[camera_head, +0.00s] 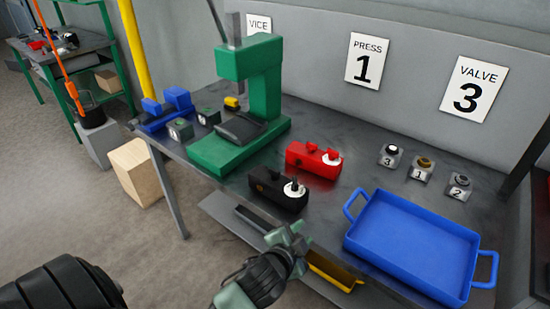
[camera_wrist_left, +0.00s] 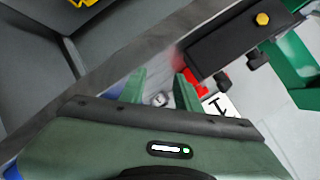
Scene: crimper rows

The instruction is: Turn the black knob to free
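A black box (camera_head: 277,194) sits near the front edge of the bench. On its top right is a white dial (camera_head: 301,191) with a black knob (camera_head: 294,185). A second dark upright part stands to its left. My left gripper (camera_head: 288,238) is below and in front of the box in the head view, apart from it and empty. In the left wrist view the two green fingers (camera_wrist_left: 160,92) stand apart, with the black box (camera_wrist_left: 232,45) beyond them at upper right. Dark knobs stick out of its lower side there; which is the task's knob I cannot tell. My right gripper is out of view.
A red box (camera_head: 312,162) with its own dial stands just behind the black one. A green press (camera_head: 250,100) is at left and a blue tray (camera_head: 420,245) at right. Several small numbered units (camera_head: 421,170) stand behind the tray. A lower shelf (camera_head: 230,212) runs under the bench.

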